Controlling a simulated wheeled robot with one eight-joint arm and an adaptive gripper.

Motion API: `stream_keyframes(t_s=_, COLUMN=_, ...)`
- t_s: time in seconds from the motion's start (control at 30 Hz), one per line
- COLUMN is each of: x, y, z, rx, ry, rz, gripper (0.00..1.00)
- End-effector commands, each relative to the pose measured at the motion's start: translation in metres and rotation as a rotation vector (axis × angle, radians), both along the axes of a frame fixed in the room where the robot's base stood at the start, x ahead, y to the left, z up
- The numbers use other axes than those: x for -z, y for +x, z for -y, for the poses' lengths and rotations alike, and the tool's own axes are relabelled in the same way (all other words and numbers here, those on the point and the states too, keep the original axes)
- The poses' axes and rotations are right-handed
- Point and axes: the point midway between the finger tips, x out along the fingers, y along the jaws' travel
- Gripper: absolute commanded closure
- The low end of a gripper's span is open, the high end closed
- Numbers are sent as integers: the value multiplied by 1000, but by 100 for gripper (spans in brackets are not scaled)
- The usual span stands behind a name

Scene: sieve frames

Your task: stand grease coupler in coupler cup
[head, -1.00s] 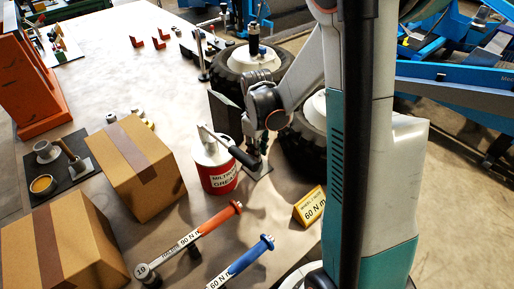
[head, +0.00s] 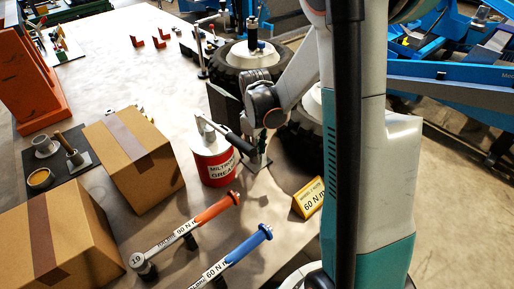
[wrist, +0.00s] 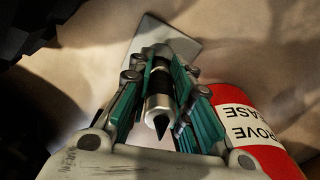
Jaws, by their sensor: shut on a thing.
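My gripper (wrist: 160,95) is shut on the grease coupler (wrist: 159,88), a silver cylinder with a dark band, in the wrist view. The coupler lies between the teal finger pads, above a flat grey plate (wrist: 185,42). In the head view my gripper (head: 256,150) is just right of the red grease pail (head: 213,168), and the coupler is mostly hidden there. On a dark mat (head: 65,186) at the left stand a grey round cup (head: 45,149) and a round holder with yellow inside (head: 40,179). I cannot tell which is the coupler cup.
Orange and blue torque wrenches (head: 198,215) lie in front, beside a yellow sign (head: 309,198). Tyres (head: 245,65) stand behind my gripper.

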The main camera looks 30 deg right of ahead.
Motion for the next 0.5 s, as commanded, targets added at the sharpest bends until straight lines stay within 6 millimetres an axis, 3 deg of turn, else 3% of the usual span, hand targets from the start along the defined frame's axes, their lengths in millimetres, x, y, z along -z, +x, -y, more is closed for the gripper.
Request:
stream_keyframes(t_s=0.03, x=19, y=-10, z=-2, rx=1, ry=5, rz=-19, gripper=100)
stream_keyframes(t_s=0.07, x=20, y=-9, z=-2, rx=1, ry=5, rz=-19, gripper=77)
stream_keyframes(t_s=0.17, x=21, y=-8, z=-2, rx=1, ry=5, rz=-21, gripper=58)
stream_keyframes(t_s=0.27, x=18, y=-10, z=-2, rx=1, ry=6, rz=-16, gripper=50)
stream_keyframes(t_s=0.37, x=15, y=-13, z=-2, rx=1, ry=3, rz=-12, gripper=58)
stream_keyframes(t_s=0.5, x=12, y=-15, z=-1, rx=2, ry=2, rz=-11, gripper=58)
